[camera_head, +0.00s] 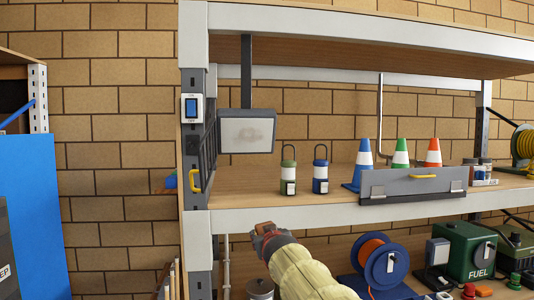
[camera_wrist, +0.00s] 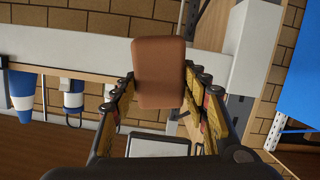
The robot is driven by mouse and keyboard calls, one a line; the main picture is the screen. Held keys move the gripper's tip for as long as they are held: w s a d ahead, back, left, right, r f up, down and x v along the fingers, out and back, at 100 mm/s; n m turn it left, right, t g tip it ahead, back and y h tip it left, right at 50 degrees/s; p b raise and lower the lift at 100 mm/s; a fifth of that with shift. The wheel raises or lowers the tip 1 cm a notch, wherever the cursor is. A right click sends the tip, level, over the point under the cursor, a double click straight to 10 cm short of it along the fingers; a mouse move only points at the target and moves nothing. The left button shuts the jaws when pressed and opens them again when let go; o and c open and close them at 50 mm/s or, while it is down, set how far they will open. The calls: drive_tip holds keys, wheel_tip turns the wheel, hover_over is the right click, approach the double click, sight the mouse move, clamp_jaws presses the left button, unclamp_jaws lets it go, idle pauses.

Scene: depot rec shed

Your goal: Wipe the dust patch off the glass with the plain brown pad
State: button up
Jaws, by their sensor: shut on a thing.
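The glass (camera_head: 231,146) is the pale face of a grey-framed lamp hanging under the upper shelf. A dull grey-brown dust patch (camera_head: 248,133) shows near its middle. My gripper (camera_head: 268,232) is in front of the lower shelf beam, below the glass and apart from it. In the wrist view, which is upside down, the plain brown pad (camera_wrist: 160,73) is held between the fingers of my gripper. The framed glass panel (camera_wrist: 158,147) shows beyond, at the bottom of that view.
A green lantern (camera_head: 289,174) and a blue lantern (camera_head: 320,174) stand on the shelf right of the lamp. Several cones (camera_head: 400,155) stand behind a grey panel (camera_head: 412,184) farther right. A shelf post (camera_head: 195,240) with a switch (camera_head: 192,109) is at left.

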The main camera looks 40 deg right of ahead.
drive_tip(key=s+r+t+h, duration=0.2)
drive_tip(key=r+t, duration=0.1)
drive_tip(key=r, duration=0.9)
drive_tip(key=s+a+r+t+h, duration=0.1)
drive_tip(key=s+r+t, duration=0.2)
drive_tip(key=r, duration=1)
drive_tip(key=shift+t+h+p, duration=0.4)
drive_tip(key=shift+p, duration=0.05)
drive_tip(key=shift+a+r, duration=0.1)
